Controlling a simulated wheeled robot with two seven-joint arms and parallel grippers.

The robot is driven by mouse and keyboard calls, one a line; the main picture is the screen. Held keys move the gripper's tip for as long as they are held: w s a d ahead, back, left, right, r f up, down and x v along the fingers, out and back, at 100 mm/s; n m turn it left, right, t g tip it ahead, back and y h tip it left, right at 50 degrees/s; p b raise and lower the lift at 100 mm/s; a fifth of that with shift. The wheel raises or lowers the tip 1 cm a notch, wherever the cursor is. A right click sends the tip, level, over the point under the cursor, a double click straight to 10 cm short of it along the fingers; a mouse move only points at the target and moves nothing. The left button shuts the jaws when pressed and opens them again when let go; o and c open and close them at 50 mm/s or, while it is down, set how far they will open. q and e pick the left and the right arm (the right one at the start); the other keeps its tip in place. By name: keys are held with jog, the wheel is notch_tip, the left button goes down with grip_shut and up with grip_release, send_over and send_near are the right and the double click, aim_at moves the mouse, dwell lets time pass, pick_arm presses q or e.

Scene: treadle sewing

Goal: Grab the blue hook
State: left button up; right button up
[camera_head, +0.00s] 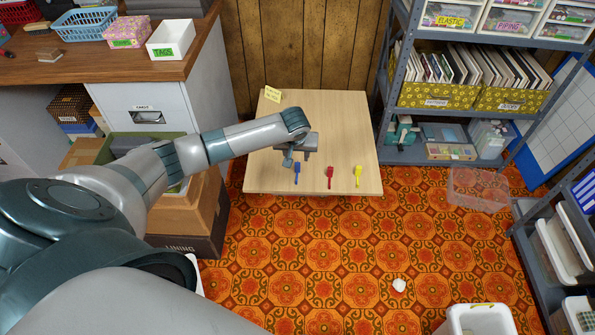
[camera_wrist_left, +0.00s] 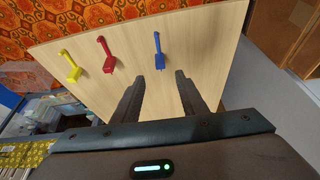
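The blue hook (camera_head: 297,173) lies on the pale wooden board, at the left of a row of three hooks. In the left wrist view the blue hook (camera_wrist_left: 159,52) is beyond the fingertips, roughly in line with the gap between them. My left gripper (camera_head: 299,153) is just behind the blue hook in the head view, apart from it. In the left wrist view the left gripper (camera_wrist_left: 160,78) has its fingers apart with nothing between them. A red hook (camera_head: 330,178) and a yellow hook (camera_head: 358,175) lie to the right. My right gripper is not in view.
The wooden board (camera_head: 345,120) is mostly bare. A note card (camera_head: 272,94) stands at its back left corner. A grey shelf unit (camera_head: 385,75) stands to the right, and boxes (camera_head: 190,215) are stacked to the left. Patterned floor lies in front.

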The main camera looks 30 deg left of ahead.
pick_arm(q)
send_over(297, 164)
jog(key=s+d, duration=0.2)
jog(key=f, duration=0.4)
jog(key=shift+a+f+b, duration=0.2)
jog(key=shift+a+b, duration=0.05)
jog(key=shift+b, duration=0.15)
jog(key=shift+w+a+f, duration=0.15)
jog(key=shift+w+f, duration=0.1)
jog(key=shift+f, duration=0.35)
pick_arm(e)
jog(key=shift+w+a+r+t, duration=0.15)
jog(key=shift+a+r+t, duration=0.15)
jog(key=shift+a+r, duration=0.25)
